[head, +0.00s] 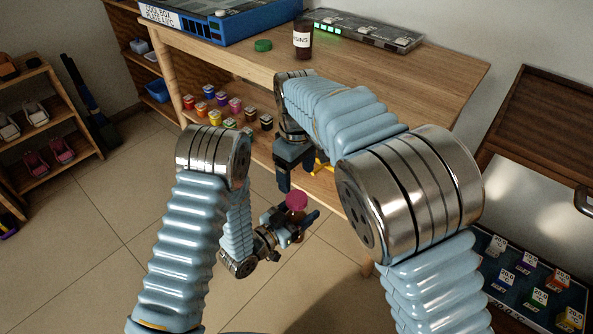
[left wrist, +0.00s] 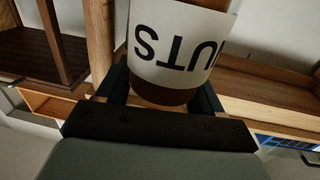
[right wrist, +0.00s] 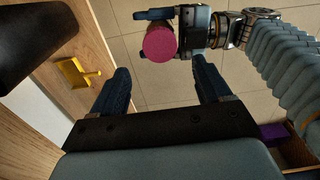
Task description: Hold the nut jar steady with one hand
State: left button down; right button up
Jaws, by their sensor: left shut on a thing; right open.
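The nut jar (left wrist: 172,52) fills the middle of the left wrist view, brown with a white label reading "UTS" upside down. In the head view its round magenta lid (head: 297,201) faces up, and the lid also shows in the right wrist view (right wrist: 160,43). My left gripper (head: 298,226) is shut on the jar and holds it in the air in front of the table. My right gripper (head: 296,172) is open and empty, a little above the jar and apart from it. Much of the jar's body is hidden in the head view.
A raisins jar (head: 302,40) stands on the wooden table (head: 440,75) beside a loose green lid (head: 263,45). Several small coloured jars (head: 235,105) stand on the lower shelf.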

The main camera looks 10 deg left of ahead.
aim_at(296, 197)
jog(key=shift+f, duration=0.1)
jog(key=shift+f, duration=3.9)
jog(key=shift+c, duration=0.2)
jog(key=c, duration=1)
jog(key=m, duration=0.7)
jog(key=shift+c, duration=0.2)
jog(key=m, duration=0.8)
jog(key=o, duration=1.2)
jog(key=shift+c, duration=0.2)
